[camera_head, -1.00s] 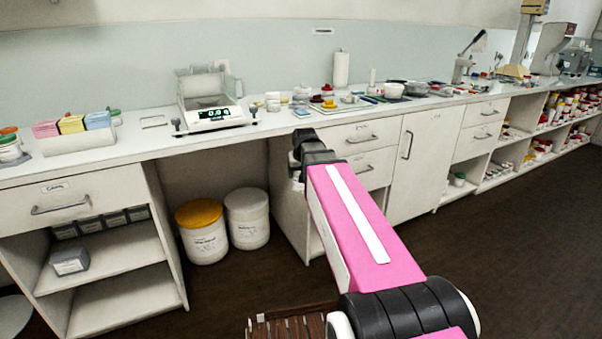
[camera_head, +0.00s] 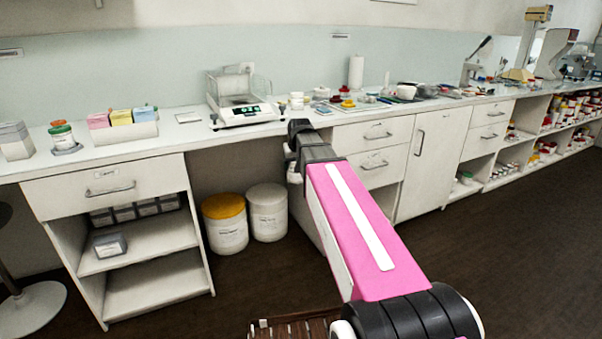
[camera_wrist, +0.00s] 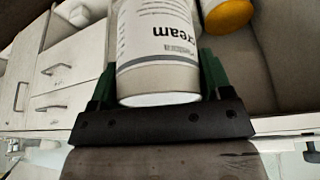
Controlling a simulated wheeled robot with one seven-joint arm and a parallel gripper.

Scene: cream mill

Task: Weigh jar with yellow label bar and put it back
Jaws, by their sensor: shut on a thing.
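In the wrist view, my gripper (camera_wrist: 158,78) is shut on a white jar (camera_wrist: 155,50) with a printed label ending in "cream". The jar appears upside down in that view, and no yellow bar shows on its visible side. In the head view, my arm's dark end (camera_head: 308,145) is in front of the counter, right of the scale, and the held jar is mostly hidden. The scale (camera_head: 247,114) stands on the counter with a clear draft shield and a lit green display. Its pan looks empty.
Jars with green and orange lids (camera_head: 62,136) and pink, yellow and blue boxes (camera_head: 122,118) stand on the counter (camera_head: 165,138) left of the scale. Small containers (camera_head: 297,100) crowd its right. Two buckets (camera_head: 225,222) stand below. The floor is open at right.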

